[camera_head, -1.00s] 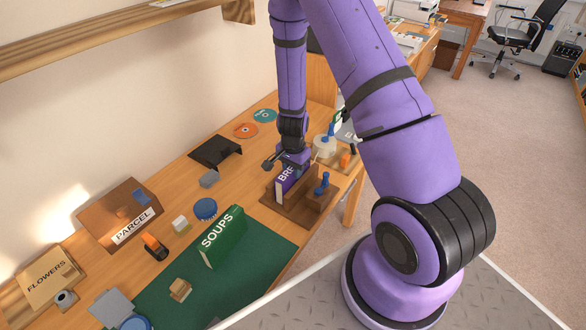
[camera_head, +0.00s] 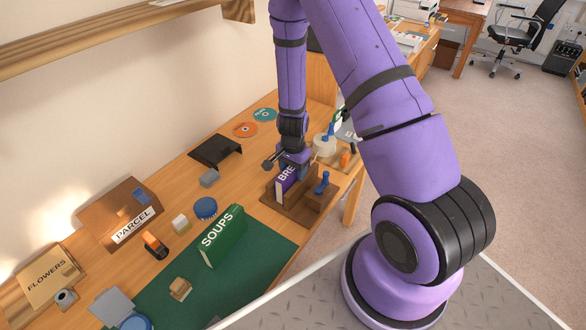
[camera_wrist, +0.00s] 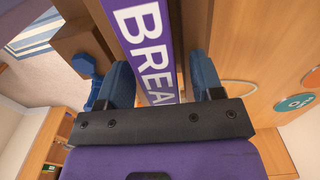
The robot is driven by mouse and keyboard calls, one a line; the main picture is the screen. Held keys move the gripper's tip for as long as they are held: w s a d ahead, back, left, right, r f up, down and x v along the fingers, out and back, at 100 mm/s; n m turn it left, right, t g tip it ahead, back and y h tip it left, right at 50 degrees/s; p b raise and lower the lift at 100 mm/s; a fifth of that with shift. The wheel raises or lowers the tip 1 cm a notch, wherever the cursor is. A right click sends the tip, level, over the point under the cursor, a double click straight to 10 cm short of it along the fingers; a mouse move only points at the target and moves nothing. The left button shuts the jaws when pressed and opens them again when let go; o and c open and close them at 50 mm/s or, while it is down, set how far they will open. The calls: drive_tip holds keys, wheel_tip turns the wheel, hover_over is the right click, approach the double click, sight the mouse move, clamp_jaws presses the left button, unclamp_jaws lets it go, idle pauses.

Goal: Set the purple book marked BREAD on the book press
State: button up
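The purple book marked BREAD (camera_head: 285,179) stands upright on the wooden book press (camera_head: 270,204), with its white-lettered spine facing up in the wrist view (camera_wrist: 148,45). My gripper (camera_head: 296,168) is over the far end of the book. In the wrist view its two blue fingers (camera_wrist: 162,82) are on either side of the book, with a gap showing beside it, so the gripper looks open. The book's lower part is hidden. The press's blue screw handle (camera_head: 322,184) is at its right side and also shows in the wrist view (camera_wrist: 90,75).
A green SOUPS book (camera_head: 222,237) stands on the green mat (camera_head: 262,250) nearer me. A black stand (camera_head: 215,150), a blue round lid (camera_head: 205,208), two discs (camera_head: 245,130) and a PARCEL box (camera_head: 125,212) lie around. A white round object (camera_head: 325,147) is just beyond the press.

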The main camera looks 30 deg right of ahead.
drive_tip(key=shift+r, duration=0.1)
drive_tip(key=shift+r, duration=3.4)
drive_tip(key=shift+w+r, duration=0.1)
drive_tip(key=shift+r, duration=0.15)
drive_tip(key=s+a+r+n+t+y, duration=0.1)
drive_tip(key=s+a+r+n, duration=0.1)
drive_tip(key=r, duration=0.6)
drive_tip(key=s+a+r+n+t, duration=0.1)
drive_tip(key=s+a+r+n, duration=0.15)
drive_tip(key=r, duration=0.55)
drive_tip(key=s+a+r+n+t+y, duration=0.1)
drive_tip(key=r+n, duration=0.1)
drive_tip(key=r, duration=0.7)
drive_tip(key=s+r+n+t+h, duration=0.1)
drive_tip(key=s+r+n, duration=0.2)
drive_tip(key=s+r, duration=0.3)
drive_tip(key=s+a+r+n+t+h, duration=0.1)
drive_tip(key=s+r+n, duration=0.3)
drive_tip(key=s+r, duration=0.3)
drive_tip(key=s, duration=0.5)
drive_tip(key=shift+s+r, duration=0.2)
drive_tip(key=shift+r, duration=0.1)
